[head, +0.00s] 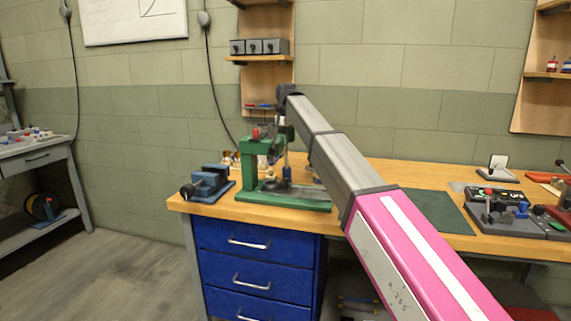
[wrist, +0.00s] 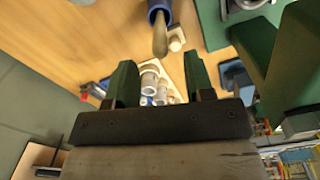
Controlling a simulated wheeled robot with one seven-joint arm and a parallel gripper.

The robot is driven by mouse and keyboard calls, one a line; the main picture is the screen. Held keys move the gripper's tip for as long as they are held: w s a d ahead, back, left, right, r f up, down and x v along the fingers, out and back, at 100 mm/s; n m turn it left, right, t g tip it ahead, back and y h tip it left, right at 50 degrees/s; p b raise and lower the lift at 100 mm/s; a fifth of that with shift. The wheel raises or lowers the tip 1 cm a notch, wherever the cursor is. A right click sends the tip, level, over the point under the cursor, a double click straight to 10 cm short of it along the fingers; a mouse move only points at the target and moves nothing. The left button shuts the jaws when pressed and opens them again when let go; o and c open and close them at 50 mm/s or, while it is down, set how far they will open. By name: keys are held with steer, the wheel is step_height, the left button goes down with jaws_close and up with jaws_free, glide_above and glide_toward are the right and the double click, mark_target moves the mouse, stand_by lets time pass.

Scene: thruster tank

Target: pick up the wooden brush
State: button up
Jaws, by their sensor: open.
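In the wrist view my gripper (wrist: 160,84) is open, its two green fingers apart with nothing held between them. I cannot make out the wooden brush with certainty in either view. A rounded brown-grey piece with a blue collar (wrist: 159,16) lies beyond the fingertips at the top centre; I cannot tell whether it is part of the brush. A small pale block (wrist: 176,39) is beside it. In the head view my arm reaches over the bench to the green press, and my fingers there are not clear.
The green press (head: 258,158) stands on the wooden bench (head: 405,172), with a blue vise (head: 211,183) to its left. Several small containers (wrist: 150,80) show past my fingers. A green mat (head: 436,210) and a grey fixture (head: 497,209) lie to the right.

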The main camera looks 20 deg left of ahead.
mark_target(287, 159)
steer(key=shift+f, duration=3.6)
jaws_close()
